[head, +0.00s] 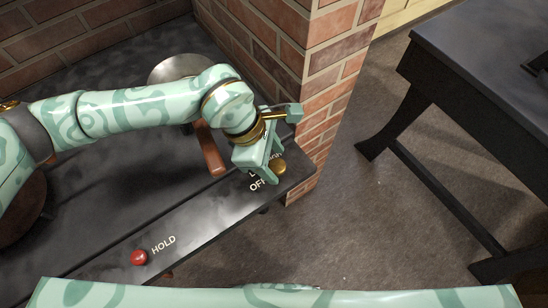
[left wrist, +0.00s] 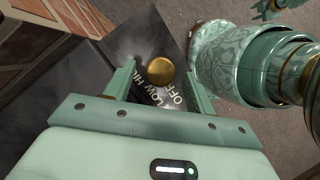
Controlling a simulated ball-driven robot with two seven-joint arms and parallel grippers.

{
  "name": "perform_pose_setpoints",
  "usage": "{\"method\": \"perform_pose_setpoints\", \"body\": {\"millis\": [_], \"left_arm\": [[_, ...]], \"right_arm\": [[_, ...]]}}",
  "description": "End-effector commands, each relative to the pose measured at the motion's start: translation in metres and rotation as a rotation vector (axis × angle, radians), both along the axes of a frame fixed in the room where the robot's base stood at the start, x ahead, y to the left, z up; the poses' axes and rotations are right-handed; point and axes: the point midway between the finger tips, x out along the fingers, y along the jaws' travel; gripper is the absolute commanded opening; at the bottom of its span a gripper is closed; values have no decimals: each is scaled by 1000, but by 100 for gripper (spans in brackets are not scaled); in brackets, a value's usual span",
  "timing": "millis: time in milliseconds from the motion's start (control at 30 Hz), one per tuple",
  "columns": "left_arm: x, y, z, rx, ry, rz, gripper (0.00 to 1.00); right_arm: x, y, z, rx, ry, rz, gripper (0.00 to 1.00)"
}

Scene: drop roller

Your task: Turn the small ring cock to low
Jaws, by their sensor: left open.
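The small ring cock is a round brass knob (head: 280,167) near the right end of the stove's dark front panel, beside white lettering; only OFF reads clearly in the head view. My left gripper (head: 267,174) is open and points down over the knob, hiding part of the lettering. In the left wrist view the knob (left wrist: 160,71) shows in the gap between the two open fingers, with LOW and OFF readable beside it. I cannot tell whether either finger touches it. A mint-green part at the top right of the left wrist view may be my right gripper (left wrist: 275,8).
A red knob (head: 139,257) marked HOLD is farther left on the panel. A pan (head: 178,67) with a wooden handle (head: 211,150) stands on the stove behind my left arm. A brick pillar (head: 325,100) rises close behind the knob. A black table (head: 490,60) is at right across open floor.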

Motion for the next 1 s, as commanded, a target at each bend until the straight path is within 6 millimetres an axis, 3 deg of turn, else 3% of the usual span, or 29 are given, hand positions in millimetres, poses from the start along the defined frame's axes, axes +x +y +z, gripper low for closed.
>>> {"method": "perform_pose_setpoints", "body": {"millis": [367,533,567,1000], "left_arm": [[-1,-3,-7,0,-1,0,55],[-1,-3,-7,0,-1,-1,13],[-1,-3,-7,0,-1,-1,11],[1,-3,-7,2,-2,-79,11]], "right_arm": [[0,7,-3,8,1,-4,36],[1,7,-3,8,0,-3,36],[1,6,-3,8,0,-3,36],[1,2,-3,3,0,1,36]]}}
